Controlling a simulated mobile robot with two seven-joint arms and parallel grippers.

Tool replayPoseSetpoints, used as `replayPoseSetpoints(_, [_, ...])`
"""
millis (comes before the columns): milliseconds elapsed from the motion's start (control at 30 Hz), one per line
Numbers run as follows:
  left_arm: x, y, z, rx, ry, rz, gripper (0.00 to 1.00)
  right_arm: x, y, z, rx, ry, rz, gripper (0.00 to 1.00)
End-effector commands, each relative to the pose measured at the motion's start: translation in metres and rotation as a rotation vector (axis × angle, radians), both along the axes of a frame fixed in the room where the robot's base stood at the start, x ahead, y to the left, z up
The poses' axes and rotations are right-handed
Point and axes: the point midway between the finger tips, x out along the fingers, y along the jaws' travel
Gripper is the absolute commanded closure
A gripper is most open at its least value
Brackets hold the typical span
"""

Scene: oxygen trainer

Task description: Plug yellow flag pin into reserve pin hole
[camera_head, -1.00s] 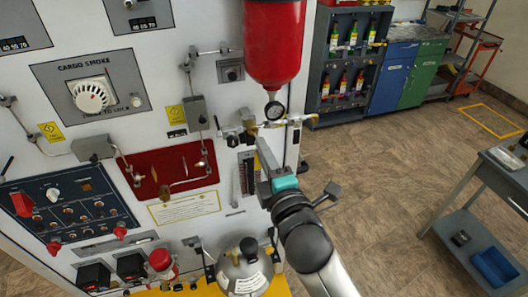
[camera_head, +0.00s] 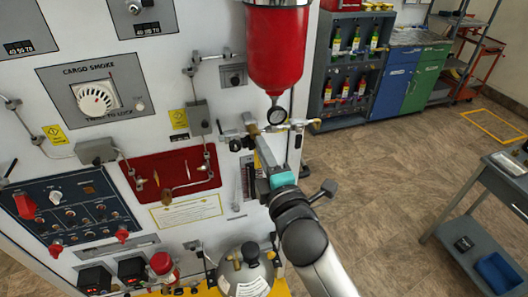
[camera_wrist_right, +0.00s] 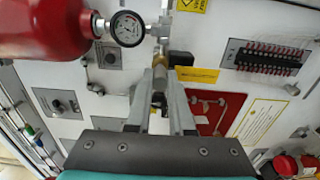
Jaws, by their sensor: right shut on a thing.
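My right gripper (camera_head: 257,152) reaches up to the panel's right edge, below the red cylinder. In the right wrist view its fingers (camera_wrist_right: 161,82) are closed around a small part, and a brass-coloured piece (camera_wrist_right: 160,62) shows at their tips. I cannot make out whether this is the yellow flag pin. Two slim yellowish pieces (camera_head: 156,178) and (camera_head: 187,170) show against the red plate (camera_head: 140,190) left of the gripper. The reserve pin hole cannot be picked out. My left gripper is not in view.
The red cylinder (camera_head: 275,50) with a gauge (camera_head: 277,116) hangs close above the gripper. A brass-tipped pipe (camera_head: 300,124) crosses beside it. A grey bottle (camera_head: 246,272) stands below. Open floor lies right, before a grey table (camera_head: 485,205).

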Motion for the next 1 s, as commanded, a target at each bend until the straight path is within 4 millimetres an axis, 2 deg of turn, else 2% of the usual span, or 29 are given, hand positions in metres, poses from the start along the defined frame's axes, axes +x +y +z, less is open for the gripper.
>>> replayPoseSetpoints(900, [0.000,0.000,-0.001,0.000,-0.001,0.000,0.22,0.018,0.006,0.002,0.001,-0.005,0.000,1.00])
replayPoseSetpoints(933, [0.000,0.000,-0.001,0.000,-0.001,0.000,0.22,0.018,0.006,0.002,0.001,-0.005,0.001,0.77])
replayPoseSetpoints(1000, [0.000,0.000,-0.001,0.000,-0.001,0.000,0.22,0.018,0.006,0.002,0.002,-0.005,0.000,0.69])
